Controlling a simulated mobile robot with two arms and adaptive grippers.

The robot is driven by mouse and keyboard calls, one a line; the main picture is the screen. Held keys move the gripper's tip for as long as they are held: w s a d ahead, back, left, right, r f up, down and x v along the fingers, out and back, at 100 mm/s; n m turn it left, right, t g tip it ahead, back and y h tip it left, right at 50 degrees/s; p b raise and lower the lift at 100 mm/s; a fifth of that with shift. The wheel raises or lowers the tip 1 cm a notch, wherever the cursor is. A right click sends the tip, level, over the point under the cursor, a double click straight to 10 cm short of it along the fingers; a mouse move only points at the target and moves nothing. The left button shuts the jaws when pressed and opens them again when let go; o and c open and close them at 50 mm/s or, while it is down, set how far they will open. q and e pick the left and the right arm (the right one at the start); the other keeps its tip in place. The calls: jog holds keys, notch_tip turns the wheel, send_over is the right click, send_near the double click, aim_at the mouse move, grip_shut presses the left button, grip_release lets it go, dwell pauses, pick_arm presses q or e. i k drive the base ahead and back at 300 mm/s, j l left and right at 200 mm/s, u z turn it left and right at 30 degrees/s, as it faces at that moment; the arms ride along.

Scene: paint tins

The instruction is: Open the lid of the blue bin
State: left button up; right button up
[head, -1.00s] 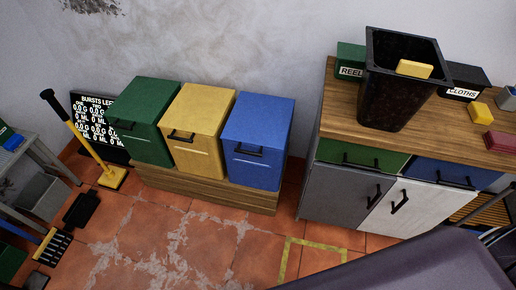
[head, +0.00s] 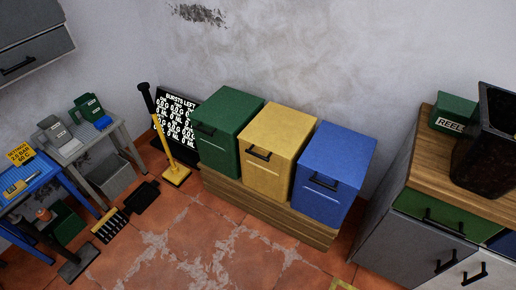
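The blue bin (head: 334,174) stands at the right end of a row of three bins on a low wooden plinth (head: 270,212) against the wall. Its flat lid (head: 338,147) is closed, and a black handle (head: 322,182) sits on its front face near the top. A yellow bin (head: 272,150) stands in the middle and a green bin (head: 226,133) at the left, both also closed. Neither of my grippers shows in the head view.
A cabinet with a wooden top (head: 470,187) stands right of the bins, carrying a black bucket (head: 488,150) and a green REELS box (head: 455,114). A yellow-based pole (head: 172,168) stands left of the bins. Grey (head: 117,134) and blue (head: 42,181) tables are at left. The tiled floor (head: 220,250) before the bins is clear.

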aim_at(342, 155)
jog(key=j+z, duration=0.4)
jog(key=j, duration=1.1)
